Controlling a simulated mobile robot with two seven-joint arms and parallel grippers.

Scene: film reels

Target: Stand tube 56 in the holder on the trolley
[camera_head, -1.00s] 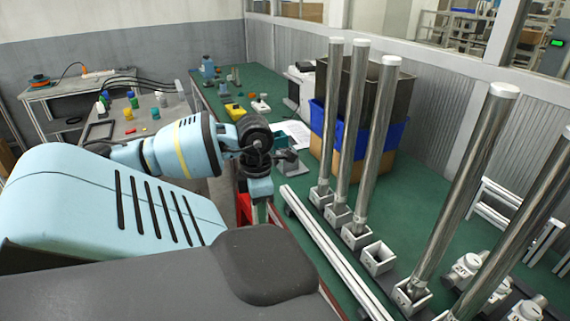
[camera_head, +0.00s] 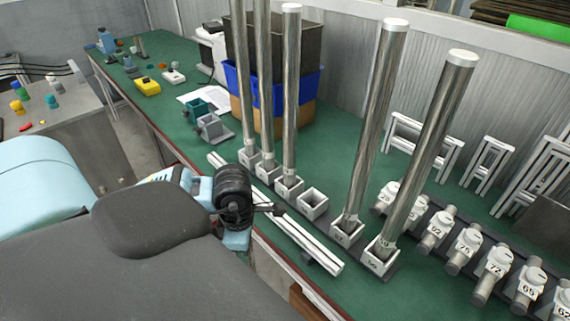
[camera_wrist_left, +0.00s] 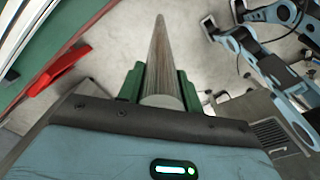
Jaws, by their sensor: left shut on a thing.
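My left gripper (camera_wrist_left: 159,84) has green fingers shut on a long metal tube (camera_wrist_left: 160,55). The tube points away from the wrist, over a grey floor, with its pale end cap nearest the camera. No number shows on it. In the head view my left wrist is beside the bench's front edge; its fingers and the held tube are hidden there. A row of white square sockets (camera_head: 313,203) stands on the bench; this one is empty and others hold upright tubes (camera_head: 291,100). I cannot make out the trolley or its holder. My right gripper is not in view.
A pale rail (camera_head: 290,225) lies along the bench front. Numbered white fittings (camera_head: 468,243) stand in a rack at right. Blue bins (camera_head: 305,90) and a yellow item (camera_head: 147,86) are farther back. Light blue arm-like parts (camera_wrist_left: 270,75) show in the wrist view.

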